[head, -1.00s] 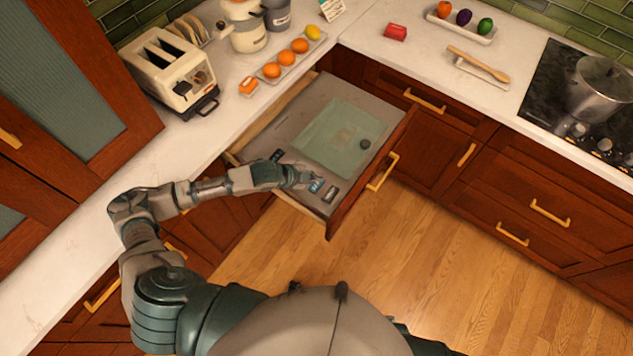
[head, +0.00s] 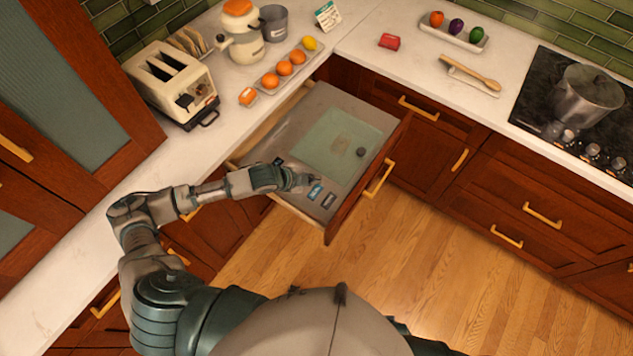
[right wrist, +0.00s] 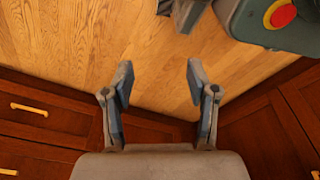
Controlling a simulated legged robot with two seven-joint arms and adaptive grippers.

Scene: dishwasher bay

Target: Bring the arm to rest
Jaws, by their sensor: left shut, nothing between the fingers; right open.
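My left arm reaches in from the left over the counter edge. Its gripper (head: 301,181) is shut and empty, over the front left part of the open dishwasher-bay drawer (head: 320,110). My right gripper (right wrist: 160,85) is open and empty in the right wrist view, above the wooden floor. It is not visible in the head view.
A toaster (head: 172,83) and a tray of oranges (head: 285,70) stand on the left counter. A pot (head: 586,97) sits on the hob. The floor (head: 400,250) is clear.

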